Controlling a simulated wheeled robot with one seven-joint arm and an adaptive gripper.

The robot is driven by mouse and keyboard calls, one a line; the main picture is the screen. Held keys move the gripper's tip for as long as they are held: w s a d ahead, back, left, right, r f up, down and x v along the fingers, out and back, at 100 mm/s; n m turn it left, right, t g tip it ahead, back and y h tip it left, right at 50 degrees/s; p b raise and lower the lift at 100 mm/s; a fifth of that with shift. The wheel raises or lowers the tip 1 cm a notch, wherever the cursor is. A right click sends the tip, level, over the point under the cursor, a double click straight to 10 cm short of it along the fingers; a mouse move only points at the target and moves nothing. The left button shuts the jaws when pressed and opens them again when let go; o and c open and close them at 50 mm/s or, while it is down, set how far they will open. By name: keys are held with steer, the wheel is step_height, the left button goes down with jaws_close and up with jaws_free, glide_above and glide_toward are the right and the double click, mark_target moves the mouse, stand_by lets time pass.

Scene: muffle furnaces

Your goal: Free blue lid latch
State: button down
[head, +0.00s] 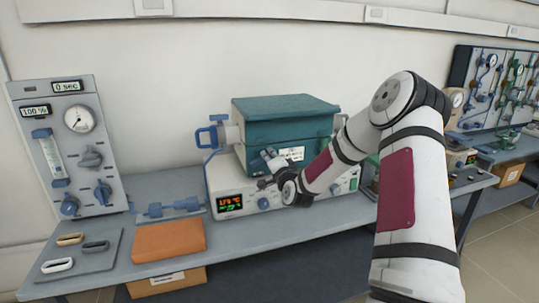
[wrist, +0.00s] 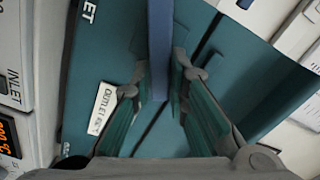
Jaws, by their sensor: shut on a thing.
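The teal furnace (head: 285,122) stands on its white control base on the bench, with its lid closed as far as I can see. My gripper (wrist: 164,80) is at the furnace's front, left of the white label in the head view. In the wrist view its two fingers are shut on a blue bar (wrist: 160,40), which looks like the blue lid latch. The bar runs between the fingertips, over the teal front. In the head view my wrist and fingers partly hide the latch, so its exact position is unclear there.
A gauge panel (head: 68,145) stands at the left. An orange block (head: 169,241) and a tray with several handles (head: 80,250) lie on the bench (head: 255,228). A blue side handle (head: 207,137) juts from the furnace's left. The bench front is fairly clear.

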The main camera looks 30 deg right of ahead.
steer(key=m, duration=0.2)
steer(key=f+m+p, duration=0.1)
steer(key=m, duration=0.1)
steer(key=shift+d+m, duration=0.15)
steer(key=shift+m, duration=0.25)
steer(key=shift+p, duration=0.3)
steer(key=c, duration=1.6)
jaws_free()
steer(key=shift+o, duration=0.2)
steer(key=shift+s, duration=0.1)
steer(key=v, duration=1.2)
